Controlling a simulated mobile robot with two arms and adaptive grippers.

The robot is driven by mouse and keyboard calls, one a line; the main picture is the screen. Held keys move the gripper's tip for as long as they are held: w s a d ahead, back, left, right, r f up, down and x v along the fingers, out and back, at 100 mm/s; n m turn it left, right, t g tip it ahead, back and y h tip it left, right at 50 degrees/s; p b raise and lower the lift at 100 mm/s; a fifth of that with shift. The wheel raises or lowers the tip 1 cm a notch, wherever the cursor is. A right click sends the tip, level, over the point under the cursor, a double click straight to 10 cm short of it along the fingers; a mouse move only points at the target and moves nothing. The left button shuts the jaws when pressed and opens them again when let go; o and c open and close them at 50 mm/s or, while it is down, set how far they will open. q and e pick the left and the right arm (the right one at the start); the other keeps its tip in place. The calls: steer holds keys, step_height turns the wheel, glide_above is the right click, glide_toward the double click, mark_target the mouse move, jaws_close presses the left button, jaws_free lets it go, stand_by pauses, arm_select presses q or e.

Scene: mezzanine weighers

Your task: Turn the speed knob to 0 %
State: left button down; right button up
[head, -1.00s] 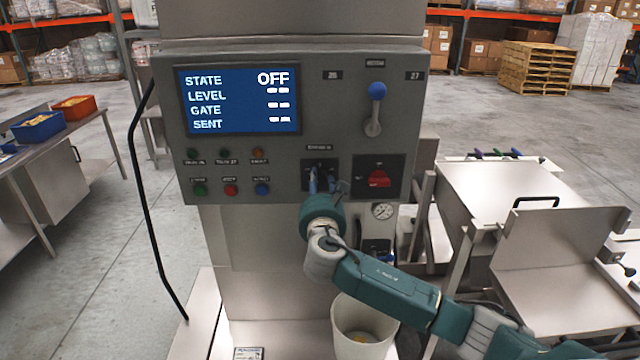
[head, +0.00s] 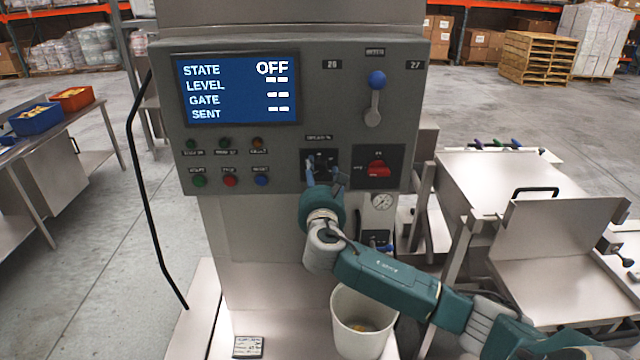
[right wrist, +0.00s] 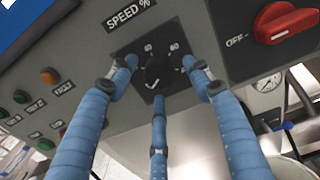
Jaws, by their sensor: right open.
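The black speed knob (right wrist: 158,72) sits under the "SPEED %" label in the right wrist view, on its dark plate. Its white mark appears toward the lower left of the dial; the numbers there are not all readable. In the head view the knob's plate (head: 322,158) is partly hidden by my right gripper (head: 325,172). My right gripper's blue fingers (right wrist: 160,80) are open and spread around the knob, with a visible gap on each side and one finger below. Whether any finger touches the knob cannot be told. My left gripper is out of view.
A red rotary switch (head: 379,168) sits close right of the knob, and a blue-balled lever (head: 375,98) above it. The screen (head: 237,90) reads STATE OFF. Coloured buttons (head: 230,180) lie to the left. A white bucket (head: 360,325) stands below my arm.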

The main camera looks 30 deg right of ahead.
steer(key=v, duration=1.1)
steer(key=shift+s, duration=0.25)
steer(key=shift+f, duration=0.1)
